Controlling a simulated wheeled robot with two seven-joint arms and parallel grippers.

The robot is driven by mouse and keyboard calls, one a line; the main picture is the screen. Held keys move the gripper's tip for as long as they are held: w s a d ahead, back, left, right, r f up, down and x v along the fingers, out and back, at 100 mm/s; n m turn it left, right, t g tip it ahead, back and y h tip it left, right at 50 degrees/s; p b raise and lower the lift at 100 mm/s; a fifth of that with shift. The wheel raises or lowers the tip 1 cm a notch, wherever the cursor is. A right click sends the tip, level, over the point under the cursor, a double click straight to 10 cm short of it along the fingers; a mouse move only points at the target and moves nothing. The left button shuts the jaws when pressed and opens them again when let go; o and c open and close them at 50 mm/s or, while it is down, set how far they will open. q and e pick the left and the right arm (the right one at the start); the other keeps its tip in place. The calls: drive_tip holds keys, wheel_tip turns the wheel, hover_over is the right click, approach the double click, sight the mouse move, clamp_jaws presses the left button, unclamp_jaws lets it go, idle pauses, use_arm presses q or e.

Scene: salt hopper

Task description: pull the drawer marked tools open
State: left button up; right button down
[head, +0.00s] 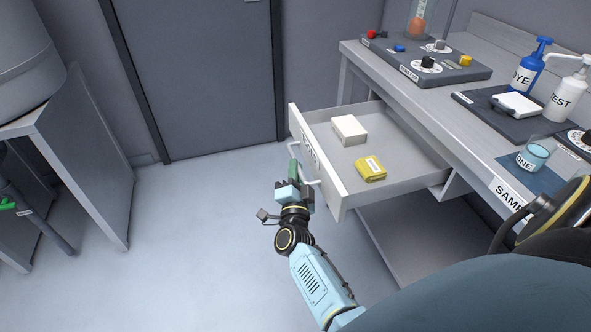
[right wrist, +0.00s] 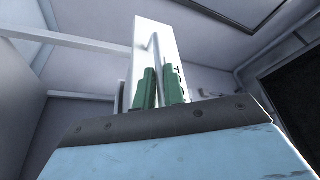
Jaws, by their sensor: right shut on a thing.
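The grey drawer (head: 341,190) stands pulled well out from under the bench at the right. Its front panel faces left and carries a white label whose word I cannot read clearly. The bar handle (head: 314,183) is on that front. My right gripper (head: 297,174), with green fingers, is shut on the handle. In the right wrist view the fingers (right wrist: 160,88) are closed around the handle, with the white drawer front behind them. Inside the drawer lie a white block (head: 349,130) and a folded yellow cloth-like item (head: 370,169). My left gripper is not in view.
The bench top (head: 432,105) holds a control panel (head: 455,64), a blue DYE bottle (head: 528,70), a white TEST bottle (head: 566,98) and a glass beaker (head: 533,156). A grey stand (head: 85,150) is at the left. The floor (head: 190,240) left of the drawer is clear.

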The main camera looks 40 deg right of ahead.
drive_tip(key=c, duration=1.5)
unclamp_jaws()
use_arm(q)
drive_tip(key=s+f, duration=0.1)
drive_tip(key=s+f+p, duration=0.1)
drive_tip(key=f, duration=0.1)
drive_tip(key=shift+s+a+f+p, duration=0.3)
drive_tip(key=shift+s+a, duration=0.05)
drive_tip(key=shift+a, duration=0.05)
use_arm(e)
drive_tip(key=v, duration=1.3)
drive_tip(key=shift+s, duration=0.15)
drive_tip(key=shift+a, duration=0.1)
